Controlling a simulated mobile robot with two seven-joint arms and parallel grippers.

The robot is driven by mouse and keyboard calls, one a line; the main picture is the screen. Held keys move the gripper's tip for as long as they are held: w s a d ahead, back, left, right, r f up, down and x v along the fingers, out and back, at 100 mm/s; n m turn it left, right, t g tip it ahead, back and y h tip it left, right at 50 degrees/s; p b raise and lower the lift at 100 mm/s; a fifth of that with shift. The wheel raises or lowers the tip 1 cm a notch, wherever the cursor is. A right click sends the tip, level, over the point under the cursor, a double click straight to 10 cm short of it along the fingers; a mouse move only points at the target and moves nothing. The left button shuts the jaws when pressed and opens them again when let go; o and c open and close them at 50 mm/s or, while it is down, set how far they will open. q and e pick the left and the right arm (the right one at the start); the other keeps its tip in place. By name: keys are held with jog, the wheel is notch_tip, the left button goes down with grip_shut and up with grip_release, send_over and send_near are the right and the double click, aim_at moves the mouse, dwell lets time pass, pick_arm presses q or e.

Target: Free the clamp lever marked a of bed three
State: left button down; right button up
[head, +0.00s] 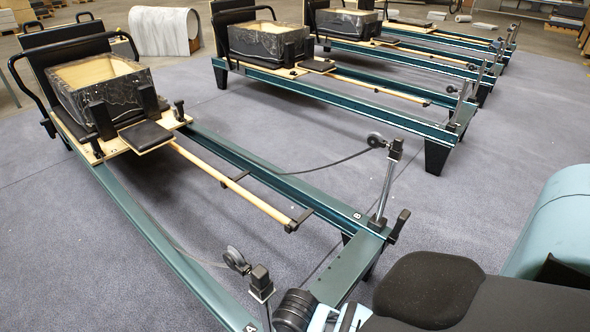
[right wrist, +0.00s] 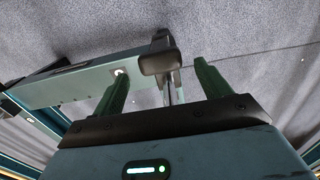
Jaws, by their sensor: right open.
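The nearest bed's end rail (head: 345,268) crosses the lower middle of the head view. A round mark B (head: 357,216) is at its far corner, beside a black-handled lever (head: 399,224). A mark that looks like A (head: 250,327) is at the near corner; any lever there is hidden behind my arm. In the right wrist view, my right gripper (right wrist: 160,70) is open, with green fingers left and right of a dark lever handle (right wrist: 160,63). Contact cannot be told, and the lever's mark is not readable. My left gripper is not in view.
Upright posts with pulleys stand at the near corner (head: 260,282) and far corner (head: 388,175) of this bed. Ropes run from the pulleys towards the carriage (head: 150,135). More beds (head: 340,90) stand behind. Grey carpet (head: 480,215) lies clear between them.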

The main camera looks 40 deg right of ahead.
notch_tip(320, 180, down, 6)
jog(key=shift+f+b, duration=0.15)
jog(key=shift+b, duration=0.95)
jog(key=shift+f, duration=0.75)
jog(key=c, duration=1.4)
